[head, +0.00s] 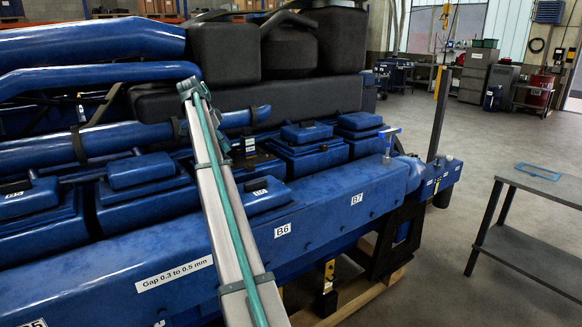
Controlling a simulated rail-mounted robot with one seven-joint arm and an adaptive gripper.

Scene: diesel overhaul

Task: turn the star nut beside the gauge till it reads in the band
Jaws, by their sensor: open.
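I cannot make out the gauge or the star nut with certainty. A small upright fitting with a blue crosspiece on top (389,138) stands on the far right end of the blue engine (330,215); it is too small to identify. A small fitting with pale and yellow parts (249,147) shows among the covers, just right of the silver beam; its details are too small to read. My gripper is not in view. A white label reading "Gap 0.3 to 0.5 mm" (175,274) is on the engine's near side.
A silver beam with a teal strip (232,210) crosses the view and hides part of the engine. Labels B6 (282,230) and B7 (357,198) mark its side. A grey table (545,187) with a blue frame-like item (537,171) stands right; open floor lies between.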

